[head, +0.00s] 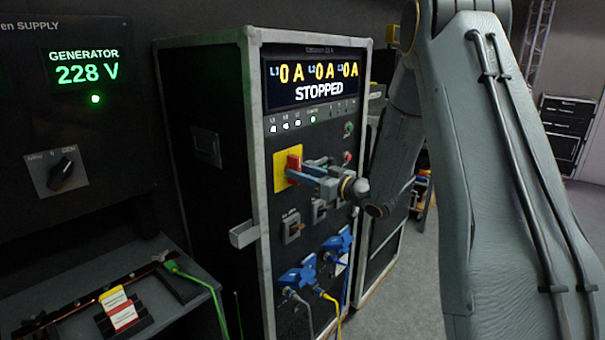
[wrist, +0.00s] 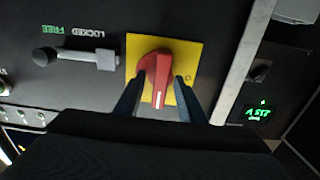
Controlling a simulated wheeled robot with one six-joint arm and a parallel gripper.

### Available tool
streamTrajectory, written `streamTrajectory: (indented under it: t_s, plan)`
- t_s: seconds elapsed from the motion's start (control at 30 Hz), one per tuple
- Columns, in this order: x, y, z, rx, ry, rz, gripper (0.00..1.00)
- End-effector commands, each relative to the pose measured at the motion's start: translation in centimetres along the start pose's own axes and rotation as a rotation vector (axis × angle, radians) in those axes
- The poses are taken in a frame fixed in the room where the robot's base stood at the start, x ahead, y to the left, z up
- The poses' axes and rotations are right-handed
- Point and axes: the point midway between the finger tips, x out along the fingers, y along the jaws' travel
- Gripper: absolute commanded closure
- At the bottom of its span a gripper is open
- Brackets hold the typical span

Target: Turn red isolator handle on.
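The red isolator handle (head: 294,166) sits on a yellow plate (head: 280,170) on the front of the black cabinet. In the wrist view the red handle (wrist: 158,78) has a white line pointing toward my gripper, and an "O" mark is on the yellow plate (wrist: 190,50) to its right. My gripper (head: 306,171) is at the handle. In the wrist view my gripper (wrist: 158,92) is open, with one finger on each side of the handle. Gaps seem to show between fingers and handle; contact is not clear. The cabinet display (head: 315,82) reads "STOPPED" and 0 A on three lines.
A grey sliding bar (wrist: 92,59) with a black knob sits beside the plate, its knob by "FREE". Blue plugs with cables (head: 298,277) are below. A generator panel (head: 88,75) reading 228 V stands left. Open floor (head: 415,270) lies right of the cabinet.

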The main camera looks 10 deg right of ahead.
Motion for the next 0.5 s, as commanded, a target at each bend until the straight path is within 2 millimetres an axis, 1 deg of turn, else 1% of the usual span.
streamTrajectory:
  t_s: [0.17, 0.27, 0.5]
  plan:
    - [-0.6, 0.1, 0.1, 0.000, 0.000, 0.001, 0.64]
    - [-1.9, 0.1, 0.1, 0.000, 0.000, 0.003, 0.64]
    - [-5.8, 0.2, 0.1, -0.001, 0.000, 0.004, 0.64]
